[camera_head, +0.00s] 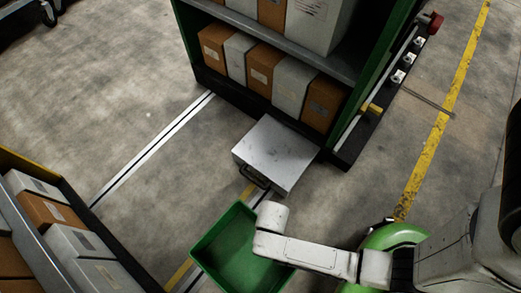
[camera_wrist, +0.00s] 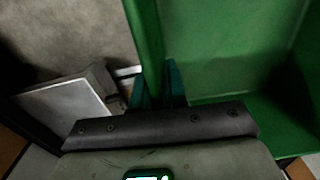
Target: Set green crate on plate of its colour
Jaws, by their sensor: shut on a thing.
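The green crate (camera_head: 237,250) is an open box at the bottom middle of the head view, cut off by the lower edge. In the wrist view its green wall (camera_wrist: 146,35) and inside (camera_wrist: 225,60) fill the upper right. My gripper (camera_wrist: 160,88) is shut on the crate's wall, with one teal finger on each side of it. In the head view my wrist hides the fingers at the crate's right rim. I cannot make out a green plate for certain in either view.
A grey metal case (camera_head: 278,152) with a dark handle lies on the floor just beyond the crate, by the shelf rack (camera_head: 245,100) of boxes. It also shows in the wrist view (camera_wrist: 75,103). Another boxed shelf (camera_head: 60,235) stands at left. Open floor (camera_head: 140,110) lies between them.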

